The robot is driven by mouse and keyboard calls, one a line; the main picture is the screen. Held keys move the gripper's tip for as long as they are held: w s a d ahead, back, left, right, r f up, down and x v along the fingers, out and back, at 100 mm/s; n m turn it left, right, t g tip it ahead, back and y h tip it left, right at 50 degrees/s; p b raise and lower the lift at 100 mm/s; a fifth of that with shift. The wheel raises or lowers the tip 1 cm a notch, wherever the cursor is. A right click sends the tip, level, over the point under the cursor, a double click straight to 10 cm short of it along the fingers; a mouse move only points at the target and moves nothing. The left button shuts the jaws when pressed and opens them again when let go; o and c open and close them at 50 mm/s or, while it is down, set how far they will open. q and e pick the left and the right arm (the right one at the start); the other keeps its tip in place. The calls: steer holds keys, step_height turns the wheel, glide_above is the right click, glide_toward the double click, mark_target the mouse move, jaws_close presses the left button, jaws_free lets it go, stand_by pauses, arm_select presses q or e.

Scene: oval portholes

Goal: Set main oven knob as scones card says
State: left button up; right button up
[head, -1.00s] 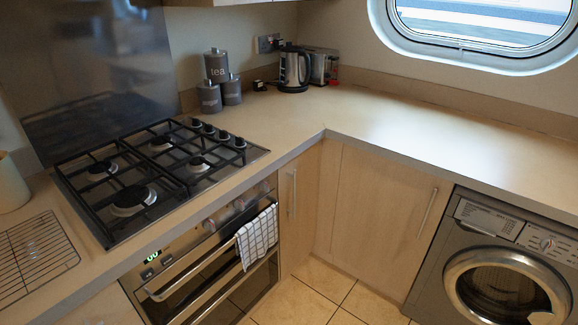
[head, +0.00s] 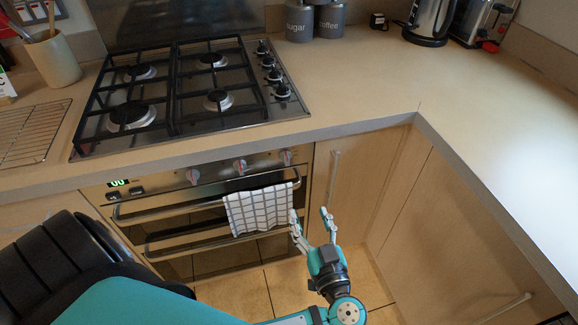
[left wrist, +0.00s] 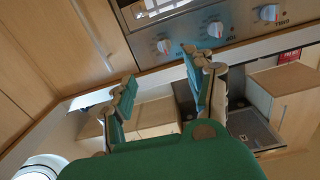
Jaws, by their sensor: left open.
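The oven front has three grey knobs with red marks: a left knob (head: 193,176), a middle knob (head: 240,166) and a right knob (head: 286,157). The left wrist view looks upside down; its leftmost knob (left wrist: 164,46) has a label partly hidden by a finger and seems to be the right one of the head view. My left gripper (head: 310,213) is open and empty, below and right of the right knob, beside the towel. Its fingers (left wrist: 160,65) show apart in the left wrist view. No readable scones card shows. My right gripper is not in view.
A checked towel (head: 259,209) hangs on the upper oven handle (head: 160,210). The counter edge (head: 365,127) juts above the knobs, with the gas hob (head: 190,95) on top. A cut-off white item with green marking (head: 5,88) stands at the far left.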

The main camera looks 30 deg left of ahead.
arm_select(q)
steer(key=p, duration=0.2)
glide_toward(288, 163)
steer(key=shift+n, duration=0.3)
steer(key=p+x, duration=0.1)
steer(key=x, duration=0.8)
steer(key=shift+w+a+r, duration=0.1)
steer(key=shift+w+a, duration=0.15)
steer(key=shift+a, duration=0.1)
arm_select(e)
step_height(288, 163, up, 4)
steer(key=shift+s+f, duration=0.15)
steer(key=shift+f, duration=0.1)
arm_select(q)
jaws_close()
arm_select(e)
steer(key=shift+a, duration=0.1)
